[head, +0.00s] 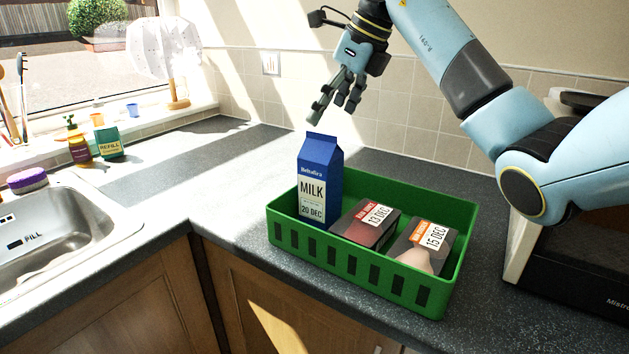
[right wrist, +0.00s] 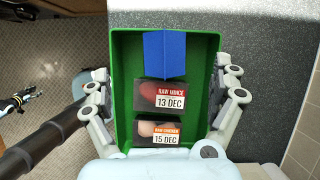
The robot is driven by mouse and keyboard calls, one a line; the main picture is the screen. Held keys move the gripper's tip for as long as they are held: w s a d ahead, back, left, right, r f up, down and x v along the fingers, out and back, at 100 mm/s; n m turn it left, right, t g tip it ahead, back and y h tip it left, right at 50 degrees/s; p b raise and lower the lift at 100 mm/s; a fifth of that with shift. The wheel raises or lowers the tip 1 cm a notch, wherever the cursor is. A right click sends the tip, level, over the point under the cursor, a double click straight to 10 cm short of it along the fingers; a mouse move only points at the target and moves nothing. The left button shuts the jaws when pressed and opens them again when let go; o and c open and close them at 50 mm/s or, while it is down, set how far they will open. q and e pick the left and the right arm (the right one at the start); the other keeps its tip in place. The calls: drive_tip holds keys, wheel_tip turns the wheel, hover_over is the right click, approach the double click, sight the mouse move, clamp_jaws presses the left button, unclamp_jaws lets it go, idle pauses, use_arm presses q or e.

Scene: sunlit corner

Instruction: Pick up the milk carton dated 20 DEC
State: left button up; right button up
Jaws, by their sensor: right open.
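The milk carton (head: 319,181) is blue with a white label reading MILK and 20 DEC. It stands upright at the left end of the green crate (head: 364,274). In the right wrist view, the carton's blue gabled top (right wrist: 165,54) shows at the far end of the crate (right wrist: 124,52). My right gripper (head: 331,110) is open and empty, above and behind the carton, apart from it. In the right wrist view, its fingers (right wrist: 164,85) spread on both sides of the crate.
In the crate lie a RAW MINCE pack (head: 367,223) dated 13 DEC and another meat pack (head: 423,247) dated 15 DEC. A dark appliance (head: 570,262) stands to the right. The sink (head: 60,235) is at left. The counter behind the crate is clear.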

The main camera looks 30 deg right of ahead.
sight(319, 140)
drive_tip(key=shift+d+f, duration=0.35)
drive_tip(key=x, duration=0.4)
drive_tip(key=shift+f+p, duration=0.3)
drive_tip(key=shift+p, duration=0.05)
drive_tip(key=p+x, duration=0.1)
drive_tip(key=x, duration=0.3)
drive_tip(key=shift+w+a+f, duration=0.1)
drive_tip(key=shift+w+a, duration=0.1)
drive_tip(key=shift+w, duration=0.05)
drive_tip(key=shift+w+f, duration=0.15)
drive_tip(key=shift+f, duration=0.3)
drive_tip(key=c, duration=1.6)
drive_tip(key=shift+r, duration=0.1)
drive_tip(key=shift+c, duration=1)
drive_tip(key=shift+p, duration=0.3)
